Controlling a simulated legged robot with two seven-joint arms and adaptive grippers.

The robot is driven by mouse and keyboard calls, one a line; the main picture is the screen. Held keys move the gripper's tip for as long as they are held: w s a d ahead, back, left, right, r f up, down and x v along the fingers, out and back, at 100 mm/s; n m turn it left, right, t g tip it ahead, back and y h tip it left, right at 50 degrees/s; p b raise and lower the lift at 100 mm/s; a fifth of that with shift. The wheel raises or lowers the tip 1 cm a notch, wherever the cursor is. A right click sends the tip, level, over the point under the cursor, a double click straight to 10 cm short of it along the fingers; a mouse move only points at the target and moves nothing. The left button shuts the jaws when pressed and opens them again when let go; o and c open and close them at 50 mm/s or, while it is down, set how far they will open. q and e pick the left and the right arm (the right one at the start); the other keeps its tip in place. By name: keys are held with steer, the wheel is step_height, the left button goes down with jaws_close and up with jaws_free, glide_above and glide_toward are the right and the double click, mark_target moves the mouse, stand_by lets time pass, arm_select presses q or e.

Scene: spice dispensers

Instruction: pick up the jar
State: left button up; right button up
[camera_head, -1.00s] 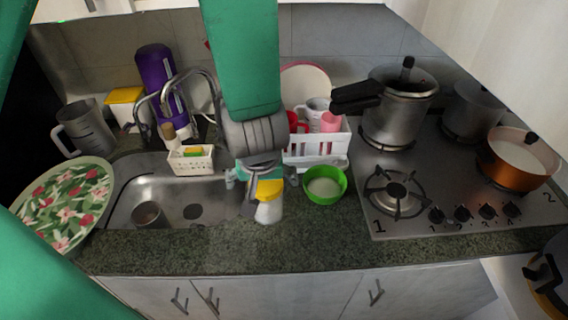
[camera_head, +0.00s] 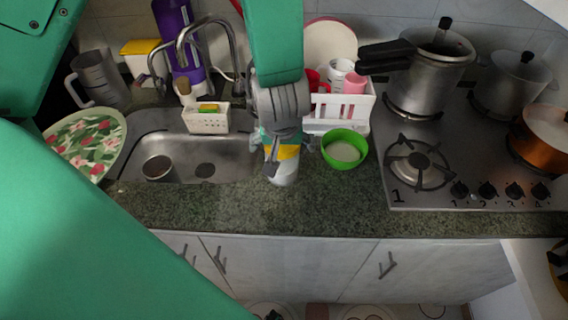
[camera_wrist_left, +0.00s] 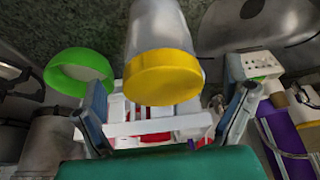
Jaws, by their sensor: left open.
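The jar (camera_head: 284,173) is pale with a yellow lid and stands on the counter just in front of the sink's right end. In the left wrist view the jar (camera_wrist_left: 157,25) shows large, its yellow lid toward me. My left gripper (camera_head: 283,146) hangs over it from above and partly hides it in the head view. In the left wrist view the fingers of my left gripper (camera_wrist_left: 168,92) are spread wide on both sides of the lid, with gaps between. I cannot see my right gripper.
A green bowl (camera_head: 345,150) stands close right of the jar, with a white rack (camera_head: 322,118) of cups behind it. The sink (camera_head: 225,162) is left, the stove (camera_head: 450,175) right. The counter front (camera_head: 220,206) is clear.

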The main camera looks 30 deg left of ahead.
arm_select(q)
steer(key=b+x, duration=0.4)
steer(key=x, duration=0.1)
steer(key=shift+w+f, duration=0.1)
steer(key=shift+c, duration=0.5)
steer(key=shift+d, duration=0.1)
steer(key=c, duration=1.6)
